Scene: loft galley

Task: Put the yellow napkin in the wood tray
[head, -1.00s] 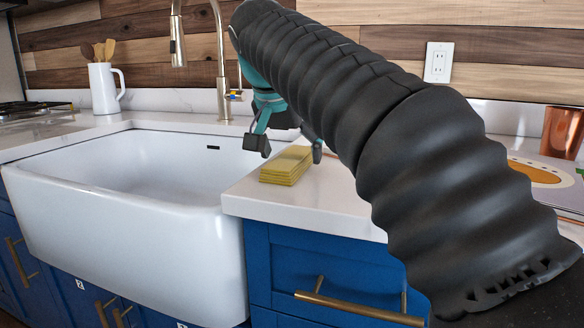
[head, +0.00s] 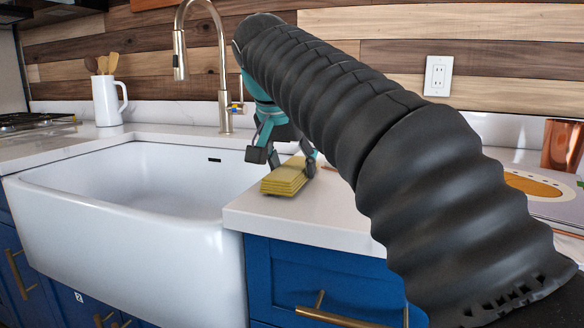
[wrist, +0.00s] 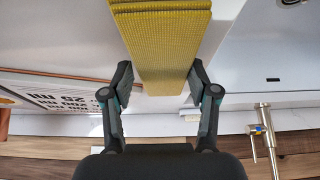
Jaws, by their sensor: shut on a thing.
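The yellow napkin (head: 284,180) is a folded, layered stack at the counter corner right of the sink. In the wrist view the napkin (wrist: 162,45) runs between the two fingers. My gripper (head: 284,160) is shut on its far part, one finger on each side. The near end of the napkin sticks out toward the head camera. It looks slightly tilted, and I cannot tell whether it is clear of the counter. I cannot make out the wood tray for certain; my arm covers part of the counter in the head view.
The white sink (head: 120,215) lies to the left, with a brass faucet (head: 222,100) behind it. A white jug (head: 108,100) with wooden utensils stands at the back left. A copper cup (head: 562,145) and a flat printed item (head: 540,190) are at right. A thin brown strip (wrist: 60,75) crosses the wrist view.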

